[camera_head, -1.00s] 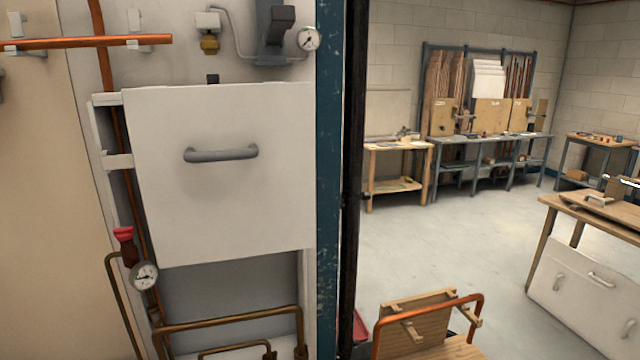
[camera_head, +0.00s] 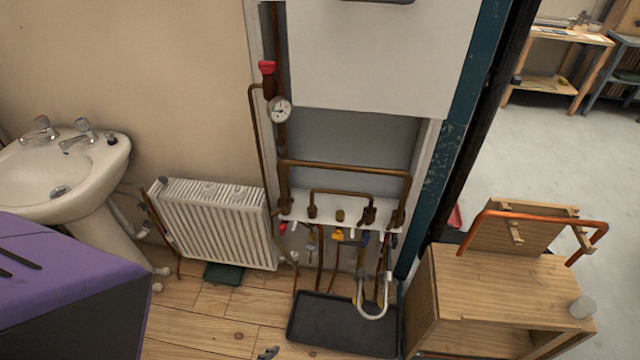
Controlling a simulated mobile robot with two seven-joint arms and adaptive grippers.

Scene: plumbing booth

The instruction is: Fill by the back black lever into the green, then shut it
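A round pressure gauge (camera_head: 280,110) hangs on the pipework left of the boiler's open underside, below a red-capped fitting (camera_head: 267,68). Its needle and any green band are too small to read. Under the white boiler case (camera_head: 380,55), a row of valves sits below a white pipe rail (camera_head: 330,216). A yellow handle (camera_head: 338,235) and blue parts (camera_head: 365,238) show there. A pale looped hose (camera_head: 374,314) hangs below them. I cannot make out the back black lever among these dark parts. Neither gripper can be identified in view.
A black tray (camera_head: 320,325) lies on the wooden floor under the valves. A white radiator (camera_head: 215,225) and a basin (camera_head: 60,170) stand to the left. A wooden cabinet (camera_head: 490,295) with a copper pipe (camera_head: 540,222) stands to the right, past the blue post (camera_head: 462,140).

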